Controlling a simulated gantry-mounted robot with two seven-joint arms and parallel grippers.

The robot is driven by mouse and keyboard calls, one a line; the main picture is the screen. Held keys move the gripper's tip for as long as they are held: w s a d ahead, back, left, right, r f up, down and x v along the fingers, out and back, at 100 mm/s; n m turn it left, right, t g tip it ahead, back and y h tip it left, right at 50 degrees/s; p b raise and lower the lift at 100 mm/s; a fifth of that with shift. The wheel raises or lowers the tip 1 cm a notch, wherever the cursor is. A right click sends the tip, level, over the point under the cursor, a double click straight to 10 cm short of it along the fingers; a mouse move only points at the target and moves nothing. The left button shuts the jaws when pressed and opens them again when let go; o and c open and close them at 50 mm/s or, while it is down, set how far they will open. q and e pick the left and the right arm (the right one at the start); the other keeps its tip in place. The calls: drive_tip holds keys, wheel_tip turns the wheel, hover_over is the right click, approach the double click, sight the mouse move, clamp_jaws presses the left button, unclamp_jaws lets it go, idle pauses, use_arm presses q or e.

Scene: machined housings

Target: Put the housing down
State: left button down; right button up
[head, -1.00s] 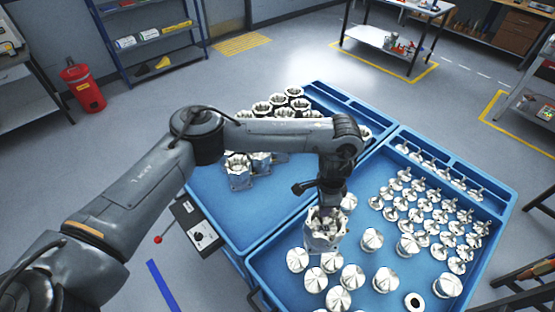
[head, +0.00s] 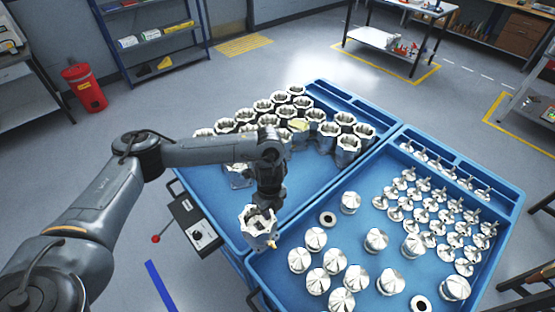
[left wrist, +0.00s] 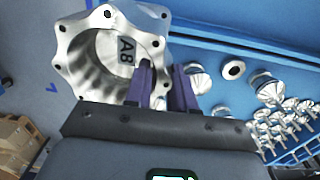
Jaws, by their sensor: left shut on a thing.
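The housing (head: 256,232) is a silvery metal ring-like part with a scalloped flange, held in my left gripper (head: 264,207). It hangs near the front end of the edge between the two blue trays; whether it touches anything below cannot be told. In the left wrist view the housing (left wrist: 88,50) shows its open bore with "A8" marked inside. The purple fingers of my left gripper (left wrist: 165,80) are shut on its wall, at the right side of the flange. My right gripper is not in view.
The left blue tray (head: 212,189) holds several like housings at its back, with bare floor in front of them. The right blue tray (head: 270,275) holds several cone-topped parts, small stemmed parts and rings. A control box (head: 196,222) stands at the left tray's front side.

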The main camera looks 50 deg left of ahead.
use_arm(q)
drive_tip(key=shift+s+a+f, duration=0.3)
drive_tip(key=shift+a+f, duration=0.15)
drive_tip(key=shift+f, duration=0.05)
drive_tip(key=w+a+f+b, duration=0.2)
drive_tip(key=a+f+b, duration=0.4)
drive_tip(key=a+f, duration=0.5)
drive_tip(key=shift+a, duration=0.15)
drive_tip(key=c, duration=0.9)
unclamp_jaws()
drive_tip(key=shift+c, duration=0.2)
drive_tip(key=shift+r, duration=0.15)
